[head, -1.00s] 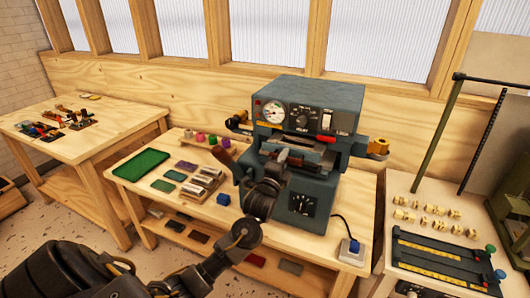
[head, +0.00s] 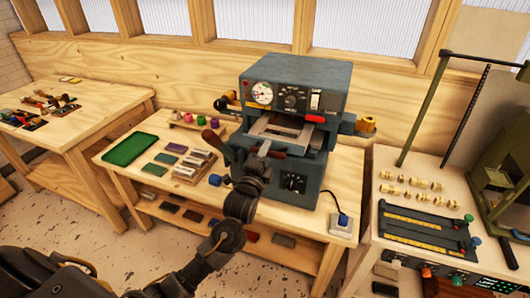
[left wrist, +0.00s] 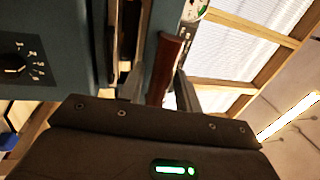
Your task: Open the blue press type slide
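The blue press (head: 325,75) stands on the wooden bench, with a dial and switches on its front. Its slide (head: 262,131), a grey frame with a rectangular opening, sticks out of the press front toward me. A dark red-brown handle (head: 273,153) is at its front end; it also shows in the left wrist view (left wrist: 167,62). My left gripper (head: 264,150) is at this handle, its fingers partly hidden by the wrist. My right gripper is not in view.
A green tray (head: 130,148), metal rolls (head: 195,164) and small coloured pieces lie left on the bench. A cabled box (head: 342,224) sits at the bench's front right. A side table with brass fittings (head: 405,181) is at right.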

